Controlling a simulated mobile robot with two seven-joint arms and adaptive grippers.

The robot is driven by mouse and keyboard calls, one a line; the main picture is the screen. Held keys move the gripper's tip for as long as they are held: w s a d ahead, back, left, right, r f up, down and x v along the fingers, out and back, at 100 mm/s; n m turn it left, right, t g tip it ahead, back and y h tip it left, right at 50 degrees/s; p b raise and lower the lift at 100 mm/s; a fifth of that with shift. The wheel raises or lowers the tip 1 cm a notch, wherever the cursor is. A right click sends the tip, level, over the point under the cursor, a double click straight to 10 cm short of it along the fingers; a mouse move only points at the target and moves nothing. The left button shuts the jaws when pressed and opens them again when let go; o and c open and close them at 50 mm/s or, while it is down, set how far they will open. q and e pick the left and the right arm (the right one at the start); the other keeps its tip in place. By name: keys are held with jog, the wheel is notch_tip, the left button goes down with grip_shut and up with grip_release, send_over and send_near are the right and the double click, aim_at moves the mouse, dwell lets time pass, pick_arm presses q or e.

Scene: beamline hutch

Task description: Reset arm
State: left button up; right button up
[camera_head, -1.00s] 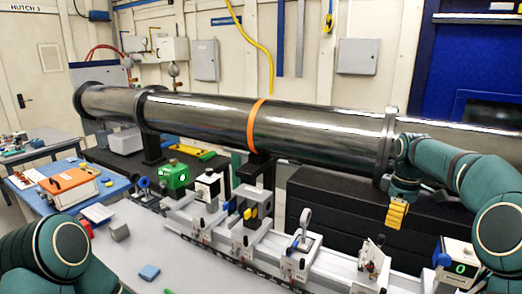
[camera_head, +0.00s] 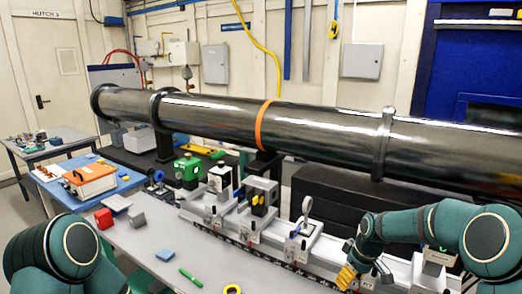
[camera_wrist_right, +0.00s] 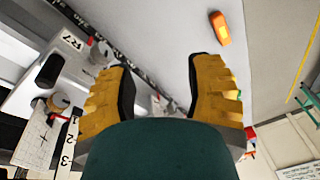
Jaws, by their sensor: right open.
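My right gripper (camera_head: 346,277) is low over the front right of the grey bench, beside the optics rail. In the right wrist view its yellow padded fingers (camera_wrist_right: 160,68) stand well apart with nothing between them. My right arm (camera_head: 430,228) reaches in from the right, in front of the black stand under the big pipe. My left arm (camera_head: 72,250) shows at the lower left. Its gripper is out of the picture.
The rail (camera_head: 262,252) carries several optic mounts close to my right gripper. A blue block (camera_head: 165,255), a green marker (camera_head: 190,277) and a yellow tape ring (camera_head: 232,289) lie on the bench. An orange object (camera_wrist_right: 221,28) shows beyond the fingers. The steel pipe (camera_head: 320,130) crosses behind.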

jog(key=s+a+f+m, duration=0.1)
jog(key=s+a+f, duration=0.2)
jog(key=f, duration=0.1)
jog(key=s+a+f+m+y, duration=0.1)
jog(key=s+a+f, duration=0.2)
jog(key=f, duration=0.1)
jog(key=s+a+f+m, duration=0.1)
jog(key=s+a+f, duration=0.2)
jog(key=shift+s+a+f+m, duration=0.25)
jog(key=shift+a+f+m, duration=0.05)
jog(key=shift+a+f, duration=0.1)
jog(key=s+a+f+m+t, duration=0.1)
jog(key=s+a+f+m, duration=0.15)
jog(key=s, duration=0.55)
jog(key=s+a+f+m, duration=0.2)
jog(key=s+a+m, duration=0.1)
jog(key=s, duration=0.5)
notch_tip(320, 180, down, 6)
jog(key=b, duration=0.6)
jog(key=shift+w+f+y, duration=0.25)
jog(key=shift+y, duration=0.15)
jog(key=shift+n, duration=0.25)
